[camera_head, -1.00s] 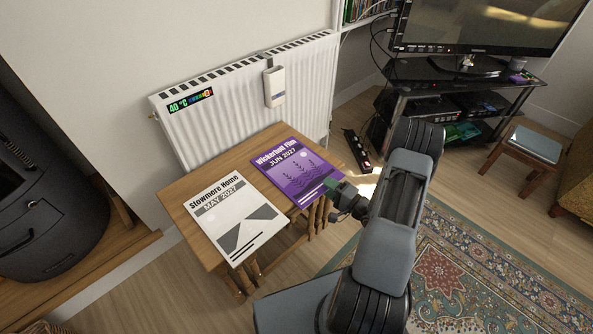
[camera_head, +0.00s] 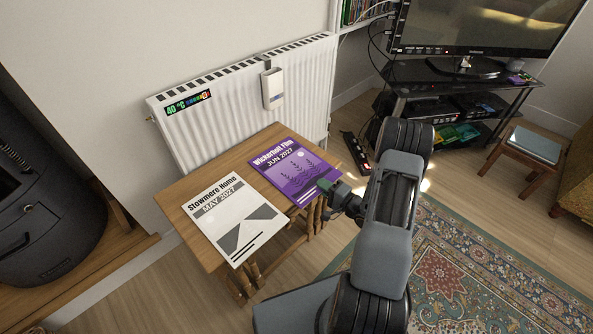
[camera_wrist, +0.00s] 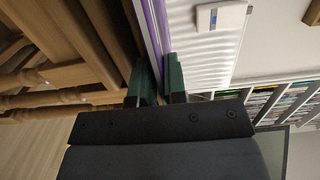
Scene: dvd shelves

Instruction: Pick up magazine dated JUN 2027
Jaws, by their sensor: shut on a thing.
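The purple magazine (camera_head: 293,170) marked "Wickerbolt Film JUN 2027" lies on the right part of the small wooden table (camera_head: 183,196). My gripper (camera_head: 326,186) is at its near right corner, with the green fingertips on the magazine's edge. In the wrist view my gripper (camera_wrist: 158,80) is shut on the magazine (camera_wrist: 153,30), which shows edge-on as a thin purple strip between the green fingers. The white magazine (camera_head: 232,216) marked "Stowmere Home MAY 2027" lies to the left of the purple one, apart from my gripper.
A white radiator (camera_head: 225,110) with a small white box (camera_head: 272,88) stands right behind the table. A black stove (camera_head: 40,215) is at left. A TV stand (camera_head: 440,75) and a small stool (camera_head: 533,147) are at right. A patterned rug (camera_head: 470,270) covers the floor at right.

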